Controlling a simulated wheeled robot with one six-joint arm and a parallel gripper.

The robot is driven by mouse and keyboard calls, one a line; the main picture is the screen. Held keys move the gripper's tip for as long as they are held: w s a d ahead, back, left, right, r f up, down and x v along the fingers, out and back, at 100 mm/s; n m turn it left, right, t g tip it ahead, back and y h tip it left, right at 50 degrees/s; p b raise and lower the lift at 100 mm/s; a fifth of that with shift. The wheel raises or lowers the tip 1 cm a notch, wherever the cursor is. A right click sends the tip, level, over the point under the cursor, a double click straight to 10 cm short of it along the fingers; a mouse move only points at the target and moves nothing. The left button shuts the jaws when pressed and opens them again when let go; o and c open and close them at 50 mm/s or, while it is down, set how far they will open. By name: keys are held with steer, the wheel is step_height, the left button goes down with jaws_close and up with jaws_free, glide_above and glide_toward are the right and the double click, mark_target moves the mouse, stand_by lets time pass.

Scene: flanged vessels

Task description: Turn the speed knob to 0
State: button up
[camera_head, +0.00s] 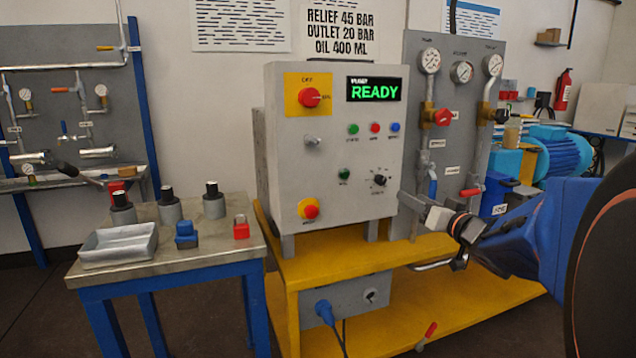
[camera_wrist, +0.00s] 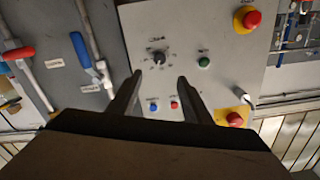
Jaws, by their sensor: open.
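The speed knob is a small black knob (camera_head: 380,180) with a ring of scale marks, low on the right of the grey control box front (camera_head: 340,240). It also shows in the wrist view (camera_wrist: 158,58), just beyond my fingertips. Its pointer setting is too small to read. My gripper (camera_head: 412,203) is to the right of the knob in the head view, apart from it. In the wrist view its two fingers (camera_wrist: 160,77) are spread and empty, with the knob roughly in line with the gap between them. A display (camera_head: 375,90) on the box reads READY in green.
A green button (camera_head: 344,174) sits left of the knob. Several small buttons are above it. A red emergency button (camera_head: 309,210) and red rotary switch (camera_head: 310,97) are farther left. A gauge panel (camera_head: 462,110) with pipes and valves stands right of the box.

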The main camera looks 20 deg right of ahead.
mark_target(383, 181)
steer(key=w, duration=1.4)
steer(key=shift+w+a, duration=0.25)
steer(key=shift+w, duration=0.1)
steer(key=c, duration=1.1)
steer(key=shift+o, duration=0.2)
